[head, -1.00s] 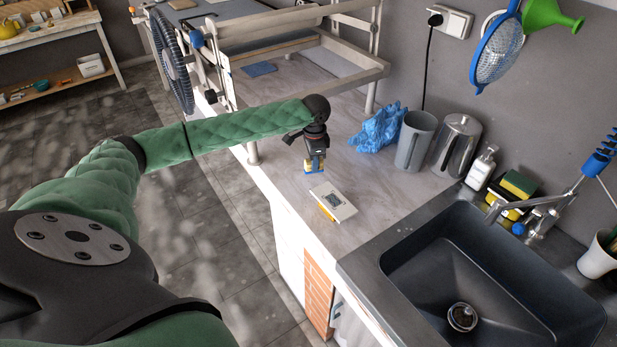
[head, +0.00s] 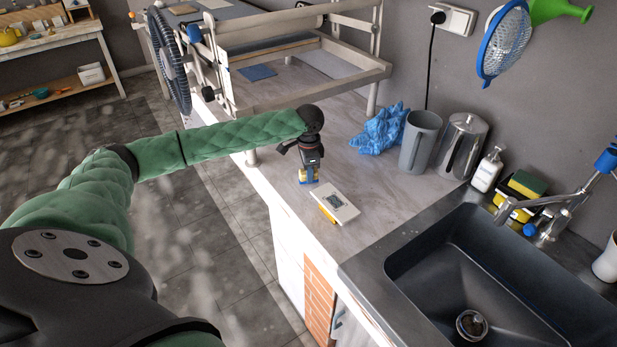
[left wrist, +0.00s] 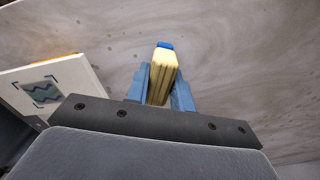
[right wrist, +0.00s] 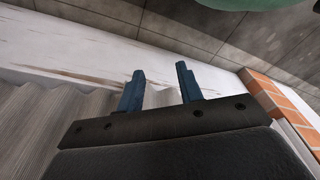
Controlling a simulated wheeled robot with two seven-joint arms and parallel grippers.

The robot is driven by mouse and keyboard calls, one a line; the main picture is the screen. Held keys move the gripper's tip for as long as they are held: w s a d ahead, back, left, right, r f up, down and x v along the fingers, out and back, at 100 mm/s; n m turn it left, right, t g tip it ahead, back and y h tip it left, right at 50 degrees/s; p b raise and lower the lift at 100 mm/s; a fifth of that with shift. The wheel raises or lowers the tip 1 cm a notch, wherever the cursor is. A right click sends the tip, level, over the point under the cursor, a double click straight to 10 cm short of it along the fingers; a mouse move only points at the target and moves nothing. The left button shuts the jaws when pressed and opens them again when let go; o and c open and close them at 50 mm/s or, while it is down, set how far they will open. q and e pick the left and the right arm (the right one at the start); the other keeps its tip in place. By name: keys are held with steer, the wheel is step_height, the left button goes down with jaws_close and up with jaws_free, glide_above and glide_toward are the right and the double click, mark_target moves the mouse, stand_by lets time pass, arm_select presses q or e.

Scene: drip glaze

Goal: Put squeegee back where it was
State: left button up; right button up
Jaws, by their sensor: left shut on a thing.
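My left gripper (head: 309,172) is over the countertop, left of a white patterned tile. In the left wrist view its two blue fingers (left wrist: 161,82) are shut on a pale yellow block with a blue end, which looks like the squeegee (left wrist: 163,70). Its blue end points away from the palm. I cannot tell whether it touches the counter. The white tile (head: 335,204) has a yellow edge and lies flat; it also shows in the left wrist view (left wrist: 72,88). My right gripper (right wrist: 158,82) is open and empty in its wrist view, and out of the head view.
The countertop (head: 372,225) is bare around the tile. A crumpled blue cloth (head: 381,130), a grey mug (head: 416,145) and a metal pitcher (head: 461,148) stand along the wall. A dark sink (head: 455,255) is at right. A wooden frame rack (head: 290,65) is behind.

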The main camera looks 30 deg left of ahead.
arm_select(q)
steer(key=shift+f, duration=0.25)
arm_select(e)
steer(key=shift+w+a+r, duration=0.1)
steer(key=shift+a+r, duration=0.1)
steer(key=shift+r, duration=0.4)
steer(key=shift+f, duration=0.1)
arm_select(q)
steer(key=o, duration=0.9)
steer(key=shift+f, duration=0.1)
arm_select(e)
steer(key=shift+d+f, duration=0.1)
steer(key=shift+f, duration=0.05)
arm_select(q)
steer(key=shift+r, duration=0.3)
step_height(320, 180, up, 12)
steer(key=b, duration=0.4)
steer(key=shift+f, duration=0.15)
arm_select(e)
step_height(320, 180, up, 12)
steer(key=w+a, duration=0.2)
steer(key=shift+w+a+f, duration=0.15)
steer(key=shift+w+a, duration=0.1)
steer(key=shift+w, duration=0.05)
steer(key=shift+w+a, duration=0.1)
